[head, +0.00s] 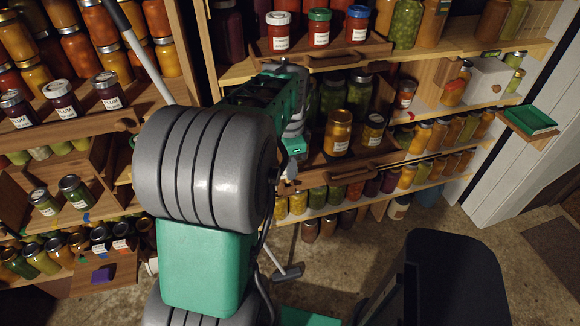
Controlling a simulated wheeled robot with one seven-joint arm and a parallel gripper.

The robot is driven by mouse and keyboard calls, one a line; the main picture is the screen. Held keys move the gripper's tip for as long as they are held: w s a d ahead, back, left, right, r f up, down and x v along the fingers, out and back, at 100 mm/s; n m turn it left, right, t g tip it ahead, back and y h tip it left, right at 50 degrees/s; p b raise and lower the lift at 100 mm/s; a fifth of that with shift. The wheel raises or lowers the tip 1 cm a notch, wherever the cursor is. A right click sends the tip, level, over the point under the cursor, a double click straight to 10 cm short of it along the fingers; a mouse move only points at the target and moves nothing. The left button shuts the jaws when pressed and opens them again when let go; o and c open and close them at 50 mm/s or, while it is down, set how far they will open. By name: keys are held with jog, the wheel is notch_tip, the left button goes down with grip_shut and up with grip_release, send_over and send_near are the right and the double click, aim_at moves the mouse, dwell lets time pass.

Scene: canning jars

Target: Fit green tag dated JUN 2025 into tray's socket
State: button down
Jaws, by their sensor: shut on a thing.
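My gripper (290,174) shows small and dim beyond my grey and green arm. It is by the left end of the front of a pulled-out wooden tray (352,168) on the middle shelf. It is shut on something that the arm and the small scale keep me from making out. This tray bears an amber jar (338,135) and a darker jar (372,133). I cannot pick out a green tag dated JUN 2025, and no date is readable. The socket cannot be told at this size.
Trays with jars stick out above (330,62) and at the left (62,122). Full shelves of jars surround them. A small green-lined tray (530,120) is at the right by the white boards. Concrete floor (340,250) is open below.

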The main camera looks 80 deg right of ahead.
jog(key=shift+f+b, duration=0.75)
jog(key=shift+f, duration=0.95)
dwell(1.6)
jog(key=c, duration=1.3)
grip_release()
notch_tip(320, 180, up, 8)
jog(key=shift+f, duration=0.1)
